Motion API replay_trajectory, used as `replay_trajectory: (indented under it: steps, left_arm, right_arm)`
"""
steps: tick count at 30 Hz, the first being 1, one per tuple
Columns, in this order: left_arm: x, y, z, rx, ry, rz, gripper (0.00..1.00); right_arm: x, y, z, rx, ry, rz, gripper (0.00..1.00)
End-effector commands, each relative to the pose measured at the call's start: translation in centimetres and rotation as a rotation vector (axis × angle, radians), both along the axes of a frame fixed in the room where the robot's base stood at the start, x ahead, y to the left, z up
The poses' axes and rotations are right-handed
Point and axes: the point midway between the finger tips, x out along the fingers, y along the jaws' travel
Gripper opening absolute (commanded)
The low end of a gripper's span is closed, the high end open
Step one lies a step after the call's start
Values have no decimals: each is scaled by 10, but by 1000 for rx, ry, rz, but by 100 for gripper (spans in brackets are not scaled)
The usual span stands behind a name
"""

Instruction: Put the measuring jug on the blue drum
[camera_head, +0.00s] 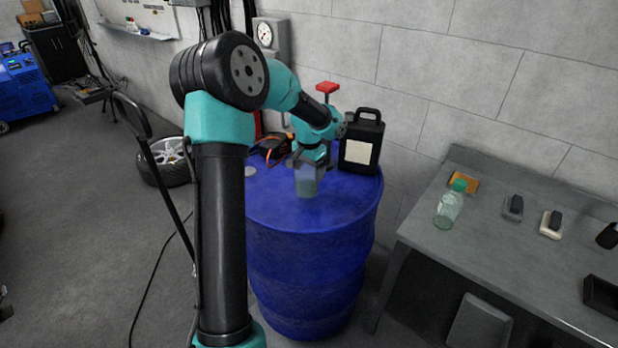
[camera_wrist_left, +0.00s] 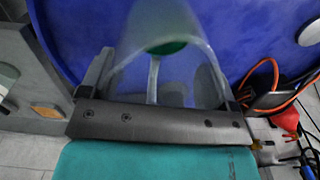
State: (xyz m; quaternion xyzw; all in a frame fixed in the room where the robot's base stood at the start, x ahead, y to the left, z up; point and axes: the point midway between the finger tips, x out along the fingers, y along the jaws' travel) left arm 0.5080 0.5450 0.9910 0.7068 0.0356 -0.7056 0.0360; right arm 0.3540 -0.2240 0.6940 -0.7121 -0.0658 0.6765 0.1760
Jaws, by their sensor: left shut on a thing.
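The measuring jug (camera_head: 307,184) is clear and pale, and it is over the top of the blue drum (camera_head: 310,240). My left gripper (camera_head: 308,166) is shut on the jug from above and behind; its arm hides part of the drum's left side. In the left wrist view the clear jug (camera_wrist_left: 180,62) sits between the fingers of my left gripper (camera_wrist_left: 163,90), against the blue drum top (camera_wrist_left: 255,35). A green patch shows through it. I cannot tell whether the jug's base touches the drum. My right gripper is in neither view.
A black jerrycan (camera_head: 362,142) stands at the drum's back right. Orange cables (camera_head: 275,148) lie at its back left. A grey bench (camera_head: 480,230) at right carries a green-capped bottle (camera_head: 449,205) and small items. The drum's front top is clear.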

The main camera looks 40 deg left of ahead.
Motion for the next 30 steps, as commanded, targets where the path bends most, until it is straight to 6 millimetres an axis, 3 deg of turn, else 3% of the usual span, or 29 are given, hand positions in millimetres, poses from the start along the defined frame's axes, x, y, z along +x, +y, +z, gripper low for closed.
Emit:
replay_trajectory:
  steps: [12,24,25,30]
  left_arm:
    - [0,0,-35,0,1,0,56]
    - [0,0,-38,0,0,0,56]
    - [0,0,-38,0,0,0,84]
    - [0,0,-38,0,0,0,100]
  right_arm:
    - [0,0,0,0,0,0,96]
    - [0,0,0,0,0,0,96]
    - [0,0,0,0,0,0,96]
    - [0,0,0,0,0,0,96]
